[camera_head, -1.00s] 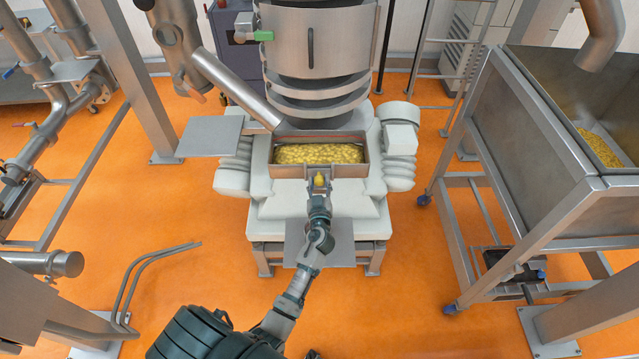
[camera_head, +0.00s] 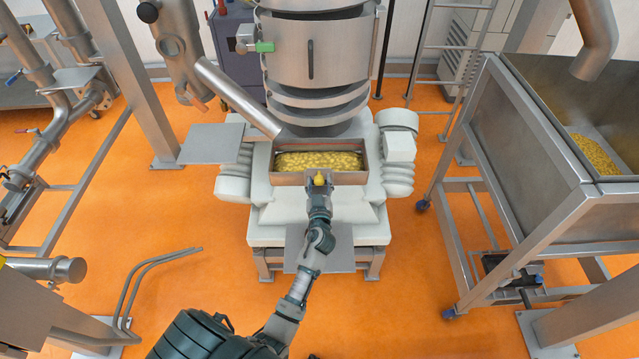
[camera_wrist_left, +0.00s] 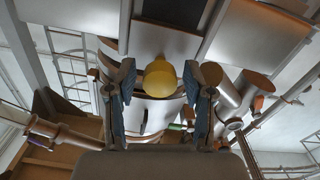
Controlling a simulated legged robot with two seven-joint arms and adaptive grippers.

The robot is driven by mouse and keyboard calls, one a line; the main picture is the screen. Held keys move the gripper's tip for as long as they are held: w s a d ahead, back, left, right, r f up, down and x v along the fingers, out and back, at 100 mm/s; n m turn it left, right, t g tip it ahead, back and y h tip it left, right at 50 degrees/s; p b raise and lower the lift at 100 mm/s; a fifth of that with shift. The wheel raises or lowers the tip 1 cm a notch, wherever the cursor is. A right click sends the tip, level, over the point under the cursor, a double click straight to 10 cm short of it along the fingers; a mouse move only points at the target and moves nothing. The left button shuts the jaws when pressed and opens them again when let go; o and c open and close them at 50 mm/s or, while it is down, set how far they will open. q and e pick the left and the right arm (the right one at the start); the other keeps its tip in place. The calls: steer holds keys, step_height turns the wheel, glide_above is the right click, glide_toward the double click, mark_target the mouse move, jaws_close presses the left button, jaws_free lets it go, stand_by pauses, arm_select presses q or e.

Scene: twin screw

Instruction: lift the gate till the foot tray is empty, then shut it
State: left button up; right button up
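The foot tray (camera_head: 287,179) is a steel rectangular tray at the machine's base in the head view, with yellow granular material (camera_head: 320,160) across it. A small yellow knob (camera_head: 320,178) stands at the middle of its front wall; it also shows in the left wrist view (camera_wrist_left: 160,79). My left gripper (camera_head: 319,184) is at the knob. In the wrist view its two fingers (camera_wrist_left: 161,97) stand apart on either side of the knob, with visible gaps. I cannot make out the gate plate's position; the gripper covers part of the front wall. My right gripper is not in view.
A large steel hopper (camera_head: 520,150) with yellow granules stands at the right on a wheeled frame. A flat grey plate (camera_head: 211,144) is left of the tray. Bent grey rails (camera_head: 150,262) rise at the lower left. Orange floor is open around the base.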

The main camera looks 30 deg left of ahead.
arm_select(q)
steer(key=shift+s+d, duration=0.1)
steer(key=v, duration=1.1)
steer(key=shift+s+d, duration=0.3)
steer(key=shift+f, duration=0.1)
stand_by(2.3)
